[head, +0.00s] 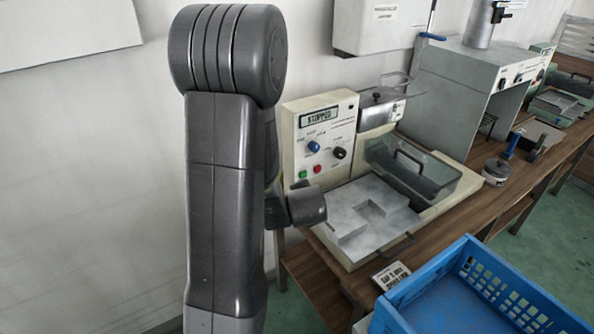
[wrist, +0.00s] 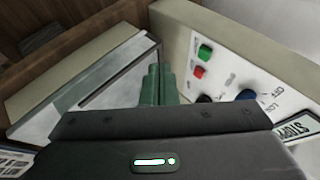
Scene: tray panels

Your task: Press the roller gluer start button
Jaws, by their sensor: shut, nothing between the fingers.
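The roller gluer (head: 430,196) is a cream machine on the wooden bench. Its upright panel (head: 292,131) has a display reading "STOPPED". Low on the panel are a green button (head: 303,174) and a red button (head: 317,169), below a blue knob (head: 314,147) and a black knob (head: 339,153). In the wrist view the green button (wrist: 205,52) and red button (wrist: 200,71) lie to the right of my gripper (wrist: 154,72). Its green fingers are shut and empty, apparently apart from the buttons. In the head view my arm hides most of the gripper.
A flat metal plate (head: 352,233) with a square recess lies in front of the panel. A blue crate (head: 455,263) stands at the front right. A label card (head: 391,275) sits at the bench edge. A grey hooded unit (head: 450,70) stands farther along the bench.

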